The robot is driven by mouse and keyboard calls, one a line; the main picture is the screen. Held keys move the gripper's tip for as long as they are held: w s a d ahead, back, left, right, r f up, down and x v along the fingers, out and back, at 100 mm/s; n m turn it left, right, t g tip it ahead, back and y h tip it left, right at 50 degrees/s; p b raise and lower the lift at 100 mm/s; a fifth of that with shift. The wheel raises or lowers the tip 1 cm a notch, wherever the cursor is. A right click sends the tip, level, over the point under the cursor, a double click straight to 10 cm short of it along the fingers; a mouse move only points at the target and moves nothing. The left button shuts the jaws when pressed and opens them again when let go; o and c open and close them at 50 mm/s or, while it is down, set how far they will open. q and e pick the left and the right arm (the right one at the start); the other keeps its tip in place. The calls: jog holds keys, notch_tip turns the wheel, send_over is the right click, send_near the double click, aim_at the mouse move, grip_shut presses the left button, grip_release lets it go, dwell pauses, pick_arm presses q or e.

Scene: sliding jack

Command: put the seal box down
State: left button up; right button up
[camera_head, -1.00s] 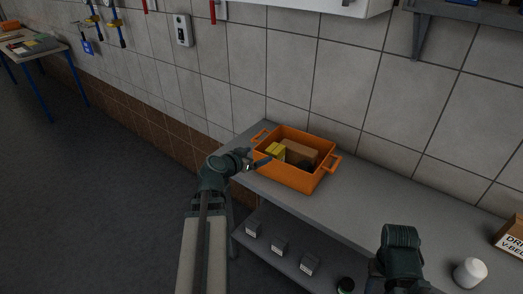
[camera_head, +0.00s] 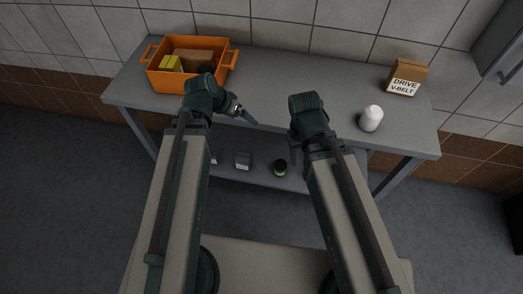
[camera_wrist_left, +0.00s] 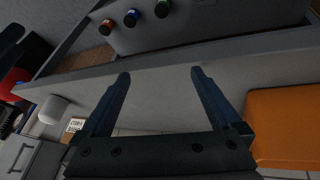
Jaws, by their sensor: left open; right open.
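No box is labelled as the seal box, so I cannot tell which one it is. A yellow box (camera_head: 171,63) and a brown box (camera_head: 197,58) sit inside the orange crate (camera_head: 163,81) at the table's left end. My left gripper (camera_head: 246,116) is open and empty, right of the crate and near the table's front edge. In the left wrist view its two fingers (camera_wrist_left: 160,74) stand apart with nothing between them, and the orange crate (camera_wrist_left: 286,125) is at the right. My right gripper (camera_head: 294,148) is open near the table's front edge, partly hidden by its own wrist.
A white bottle (camera_head: 371,118) and a brown box marked DRIVE V-BELT (camera_head: 406,77) stand on the right of the grey table (camera_head: 270,75). The middle behind my grippers is clear. The lower shelf holds a grey box (camera_head: 243,160) and a green-topped jar (camera_head: 280,167).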

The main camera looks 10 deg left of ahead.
pick_arm(q)
jog(key=s+d+f+g+y, duration=0.2)
jog(key=s+d+g+y, duration=0.2)
jog(key=s+d, duration=0.4)
jog(key=s+y, duration=0.1)
jog(key=s, duration=0.1)
jog(key=shift+s+d+f, duration=0.2)
jog(key=shift+s+d, duration=0.05)
jog(key=shift+s, duration=0.15)
